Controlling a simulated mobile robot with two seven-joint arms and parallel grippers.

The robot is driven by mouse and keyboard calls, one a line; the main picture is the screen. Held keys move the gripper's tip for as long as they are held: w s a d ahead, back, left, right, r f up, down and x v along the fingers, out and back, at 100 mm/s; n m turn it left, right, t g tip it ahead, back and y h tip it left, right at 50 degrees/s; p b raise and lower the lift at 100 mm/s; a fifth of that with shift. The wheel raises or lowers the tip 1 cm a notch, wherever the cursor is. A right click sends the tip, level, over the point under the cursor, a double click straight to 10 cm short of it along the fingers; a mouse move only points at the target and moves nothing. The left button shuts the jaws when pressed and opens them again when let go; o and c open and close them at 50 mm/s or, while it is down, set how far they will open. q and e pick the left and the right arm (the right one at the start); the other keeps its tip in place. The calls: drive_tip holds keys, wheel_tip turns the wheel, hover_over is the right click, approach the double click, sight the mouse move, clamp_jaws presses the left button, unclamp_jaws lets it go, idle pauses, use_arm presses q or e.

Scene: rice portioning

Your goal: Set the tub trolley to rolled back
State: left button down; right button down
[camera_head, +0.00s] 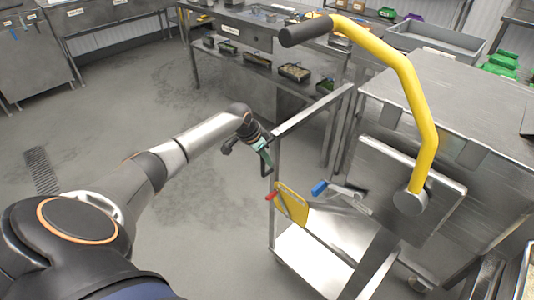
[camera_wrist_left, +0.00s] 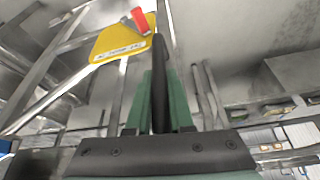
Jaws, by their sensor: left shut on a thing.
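The tub trolley (camera_head: 318,108) is a bare metal frame with upright posts and a low shelf (camera_head: 305,255), right of centre in the head view. A yellow plate with a red clip (camera_head: 291,203) hangs on its near side; the plate also shows in the left wrist view (camera_wrist_left: 122,40). My left gripper (camera_head: 264,155) reaches in from the left to the trolley's near upright. Its green fingers are shut on a dark upright handle (camera_wrist_left: 161,85) of the trolley. My right gripper is not in view.
A yellow lever with a black grip (camera_head: 375,45) arches above a steel machine on the right. A blue-handled part (camera_head: 320,187) sits behind the trolley's frame. A steel bench (camera_head: 265,25) with several trays stands at the back. Open grey floor (camera_head: 190,105) lies left of the trolley.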

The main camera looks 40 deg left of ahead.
use_arm(q)
drive_tip(key=shift+w+a+r, duration=0.1)
drive_tip(key=shift+a+r, duration=0.15)
drive_tip(key=shift+a, duration=0.25)
drive_tip(key=c, duration=1)
unclamp_jaws()
drive_tip(key=shift+f, duration=0.1)
drive_tip(key=shift+o, duration=1)
drive_tip(key=shift+d+f, duration=0.1)
drive_tip(key=shift+d, duration=0.05)
drive_tip(key=p+v, duration=0.1)
drive_tip(key=v, duration=1.1)
drive_tip(key=shift+s+r, duration=0.25)
